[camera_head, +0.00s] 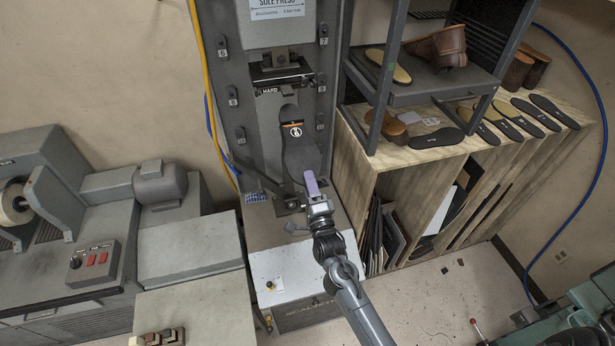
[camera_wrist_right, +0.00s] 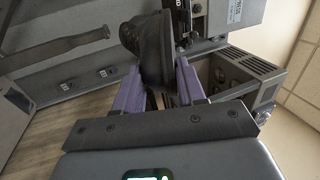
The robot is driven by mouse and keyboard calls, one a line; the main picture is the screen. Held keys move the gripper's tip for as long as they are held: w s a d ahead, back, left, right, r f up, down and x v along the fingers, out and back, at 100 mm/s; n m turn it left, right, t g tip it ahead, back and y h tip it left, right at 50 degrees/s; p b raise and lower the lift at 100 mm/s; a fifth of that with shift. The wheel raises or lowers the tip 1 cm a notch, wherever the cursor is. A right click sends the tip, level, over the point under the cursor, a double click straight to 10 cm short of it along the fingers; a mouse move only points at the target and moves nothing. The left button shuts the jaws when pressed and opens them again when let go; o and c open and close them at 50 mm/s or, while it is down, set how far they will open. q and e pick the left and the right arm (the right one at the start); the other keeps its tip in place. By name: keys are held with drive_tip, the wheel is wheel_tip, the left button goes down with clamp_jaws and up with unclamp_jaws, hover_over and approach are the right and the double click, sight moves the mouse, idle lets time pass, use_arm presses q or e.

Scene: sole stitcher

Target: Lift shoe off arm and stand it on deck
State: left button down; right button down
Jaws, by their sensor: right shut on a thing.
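The black shoe (camera_head: 301,160) is in front of the sole press column in the head view, upright in the picture, near an orange band and a white mark. My right gripper (camera_head: 312,183), with lilac fingers, is at its lower end. In the right wrist view the dark shoe (camera_wrist_right: 156,48) is between the two purple fingers of the right gripper (camera_wrist_right: 158,88), which is shut on it. The press arm is largely hidden, and I cannot tell whether the shoe still touches it. My left gripper is not in view.
The grey sole press (camera_head: 262,130) stands behind. Its pale lower housing (camera_head: 300,262) is below the gripper. A grey machine (camera_head: 180,250) is at left. A wooden shelf unit (camera_head: 400,185) with soles and brown shoes is close at right. A blue cable (camera_head: 603,120) hangs at far right.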

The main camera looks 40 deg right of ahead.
drive_tip(key=shift+s+a+r+p, duration=0.1)
drive_tip(key=shift+s+a+p, duration=0.3)
drive_tip(key=shift+s, duration=0.4)
drive_tip(key=shift+s+a+p, duration=0.25)
drive_tip(key=shift+s+a, duration=0.1)
drive_tip(key=shift+s, duration=0.4)
